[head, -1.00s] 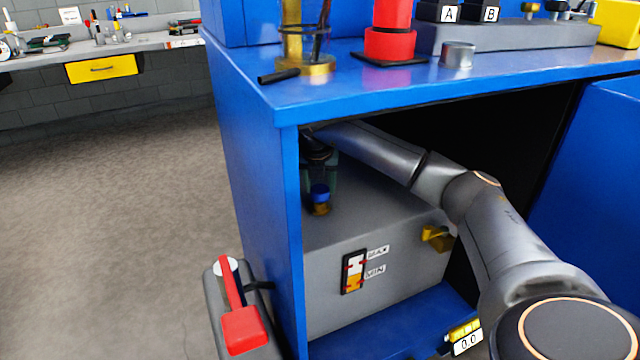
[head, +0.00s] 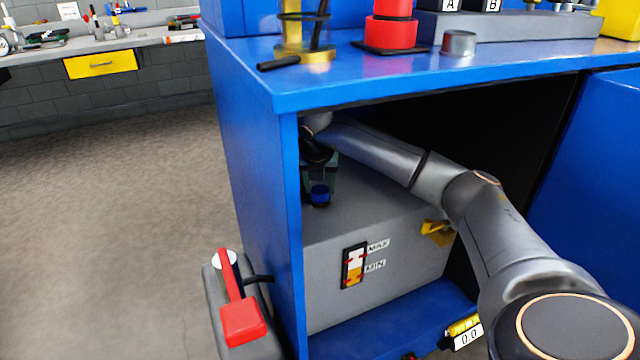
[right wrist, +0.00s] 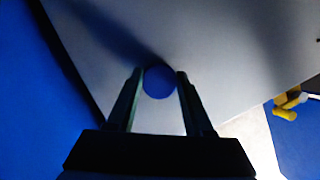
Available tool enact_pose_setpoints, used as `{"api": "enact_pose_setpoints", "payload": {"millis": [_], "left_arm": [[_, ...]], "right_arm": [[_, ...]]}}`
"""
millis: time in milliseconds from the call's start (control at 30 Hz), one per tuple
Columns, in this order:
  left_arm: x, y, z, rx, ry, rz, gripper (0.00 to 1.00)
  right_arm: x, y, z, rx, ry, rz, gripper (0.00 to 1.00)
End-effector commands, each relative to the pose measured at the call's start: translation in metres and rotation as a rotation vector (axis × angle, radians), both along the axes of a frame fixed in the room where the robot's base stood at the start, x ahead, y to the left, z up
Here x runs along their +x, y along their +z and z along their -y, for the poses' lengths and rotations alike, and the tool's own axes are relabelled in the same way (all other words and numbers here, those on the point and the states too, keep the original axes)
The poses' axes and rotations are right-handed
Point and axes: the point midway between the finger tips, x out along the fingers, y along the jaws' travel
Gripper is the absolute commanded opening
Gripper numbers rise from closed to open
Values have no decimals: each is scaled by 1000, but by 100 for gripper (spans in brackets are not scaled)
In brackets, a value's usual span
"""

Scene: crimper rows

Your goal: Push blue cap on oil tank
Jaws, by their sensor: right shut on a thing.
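The grey oil tank (head: 380,235) stands inside the blue cabinet, with a MAX/MIN sight gauge (head: 354,266) on its front. The blue cap (head: 320,193) is at the tank's left, on top. My right gripper (head: 320,185) reaches in from the right, points down and is shut on the cap. In the right wrist view, the round cap (right wrist: 160,81) lies between the two fingertips (right wrist: 160,78). The filler neck under the cap is hidden, so I cannot tell how far down the cap sits. My left gripper is not in view.
The cabinet top (head: 350,84) lies just above my right arm, and its left wall (head: 250,190) is close beside the gripper. A brass valve (head: 437,232) sits at the tank's right. A red lever (head: 233,295) stands outside at the left.

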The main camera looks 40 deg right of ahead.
Motion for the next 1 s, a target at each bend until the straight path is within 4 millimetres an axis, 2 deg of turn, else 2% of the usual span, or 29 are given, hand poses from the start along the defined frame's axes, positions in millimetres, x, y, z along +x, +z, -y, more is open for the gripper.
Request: {"api": "enact_pose_setpoints", "payload": {"millis": [333, 367, 633, 667, 900, 1000], "left_arm": [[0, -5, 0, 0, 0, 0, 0], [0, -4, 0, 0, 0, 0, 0], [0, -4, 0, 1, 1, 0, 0], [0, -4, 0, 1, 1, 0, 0], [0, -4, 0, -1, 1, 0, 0], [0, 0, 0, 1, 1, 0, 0]], "right_arm": [[0, -10, 0, 0, 0, 0, 1], [0, -9, 0, 0, 0, 0, 54], [0, -8, 0, 0, 0, 0, 84], [0, -8, 0, 0, 0, 0, 87], [0, -8, 0, 0, 0, 0, 87], [-1, 0, -2, 0, 1, 2, 87]]}}
